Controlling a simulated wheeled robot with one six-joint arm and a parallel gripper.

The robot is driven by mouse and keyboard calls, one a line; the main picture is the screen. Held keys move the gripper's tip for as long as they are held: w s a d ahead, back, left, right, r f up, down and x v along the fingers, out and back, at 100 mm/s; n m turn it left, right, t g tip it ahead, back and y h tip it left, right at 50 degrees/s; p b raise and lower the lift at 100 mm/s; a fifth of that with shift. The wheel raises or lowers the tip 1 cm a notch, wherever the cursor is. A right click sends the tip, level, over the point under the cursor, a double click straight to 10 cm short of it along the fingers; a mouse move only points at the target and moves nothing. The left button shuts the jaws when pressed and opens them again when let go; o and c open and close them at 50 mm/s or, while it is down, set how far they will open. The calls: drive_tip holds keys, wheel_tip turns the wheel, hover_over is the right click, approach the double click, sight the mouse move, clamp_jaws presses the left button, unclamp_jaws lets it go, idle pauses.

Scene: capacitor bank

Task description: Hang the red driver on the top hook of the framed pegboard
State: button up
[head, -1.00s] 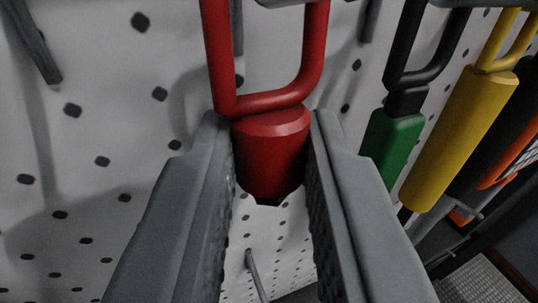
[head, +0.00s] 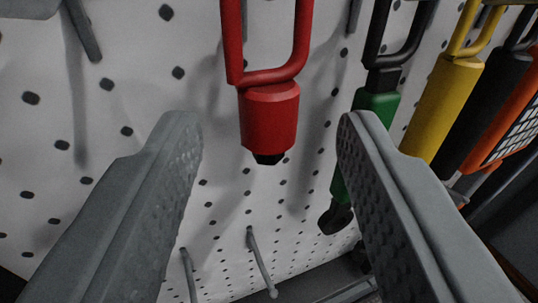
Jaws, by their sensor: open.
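The red driver (head: 270,115) hangs in front of the white pegboard (head: 130,75), with its looped red handle at the top and a short black tip pointing down. The top of its loop runs out of the picture, so the hook that bears it is hidden. My gripper (head: 262,135) is open and empty, with one jaw on each side below the driver. Clear gaps show between the driver and both jaws.
A green-handled tool (head: 375,105), a yellow tool (head: 445,100) and an orange-and-black tool (head: 510,125) hang close to the right. Bare pegs (head: 260,262) stick out below. A grey peg (head: 83,30) stands at upper left. The board's left part is mostly bare.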

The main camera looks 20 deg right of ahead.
drive_tip(key=s+a+f, duration=0.1)
drive_tip(key=s+a, duration=0.3)
drive_tip(key=s, duration=0.3)
drive_tip(key=s+a+f+y, duration=0.1)
drive_tip(key=s+a, duration=0.2)
drive_tip(key=s, duration=0.5)
drive_tip(key=s+a+f, duration=0.1)
drive_tip(key=s+a, duration=0.3)
drive_tip(key=s, duration=0.3)
drive_tip(key=s+a+f+n+y, duration=0.1)
drive_tip(key=s+a+f, duration=0.3)
drive_tip(key=s+f, duration=0.4)
drive_tip(key=s+a+f+n+y, duration=0.1)
drive_tip(key=s+a+f, duration=0.3)
drive_tip(key=s+f, duration=0.5)
drive_tip(key=s+a+f+n+t+y, duration=0.1)
drive_tip(key=s+a+f+y, duration=0.2)
drive_tip(key=s+f, duration=0.5)
drive_tip(key=shift+s+a+f+n, duration=0.2)
drive_tip(key=shift+a+f+n, duration=0.15)
drive_tip(key=shift+a, duration=0.5)
